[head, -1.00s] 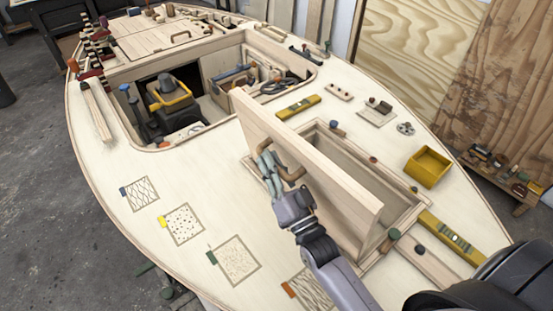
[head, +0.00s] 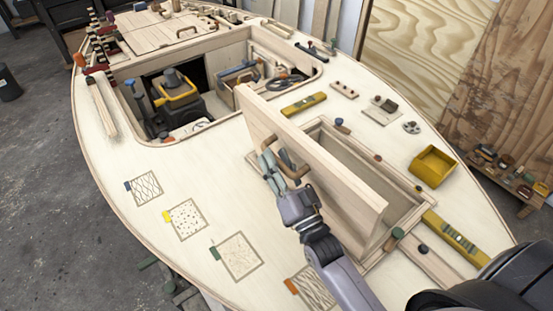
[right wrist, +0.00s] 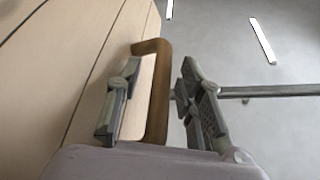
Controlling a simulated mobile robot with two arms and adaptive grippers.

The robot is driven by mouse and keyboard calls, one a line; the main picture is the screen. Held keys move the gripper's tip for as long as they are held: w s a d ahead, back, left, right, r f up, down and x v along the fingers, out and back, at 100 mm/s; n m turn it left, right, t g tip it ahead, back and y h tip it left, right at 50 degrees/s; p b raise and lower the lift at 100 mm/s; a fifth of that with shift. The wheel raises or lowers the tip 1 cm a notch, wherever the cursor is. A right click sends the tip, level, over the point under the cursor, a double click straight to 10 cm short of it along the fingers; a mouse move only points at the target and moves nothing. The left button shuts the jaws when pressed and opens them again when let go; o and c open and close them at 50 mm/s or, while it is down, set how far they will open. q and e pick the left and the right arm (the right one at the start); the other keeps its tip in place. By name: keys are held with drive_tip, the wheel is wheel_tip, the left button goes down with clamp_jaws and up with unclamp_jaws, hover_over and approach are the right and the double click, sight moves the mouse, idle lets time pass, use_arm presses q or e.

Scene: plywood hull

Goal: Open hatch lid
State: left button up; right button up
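The hatch lid (head: 325,165) is a pale wooden panel standing steeply up from the deck, along the near side of the hatch opening (head: 372,178). A brown C-shaped handle (head: 299,171) is on its near face. My right gripper (head: 277,160) is at this handle. In the right wrist view, the fingers of the right gripper (right wrist: 158,95) are spread on either side of the handle bar (right wrist: 158,90). One finger is between the bar and the lid (right wrist: 75,75), the other outside with a small gap. My left gripper is not in view.
A yellow box (head: 433,166) and a yellow level (head: 455,238) lie right of the hatch; another level (head: 304,104) lies behind it. A cockpit opening with a black and yellow machine (head: 179,93) is at back left. The near-left deck has flat patterned squares (head: 239,255).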

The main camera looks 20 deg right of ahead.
drive_tip(key=v, duration=1.1)
drive_tip(key=shift+s, duration=0.4)
drive_tip(key=shift+f, duration=0.15)
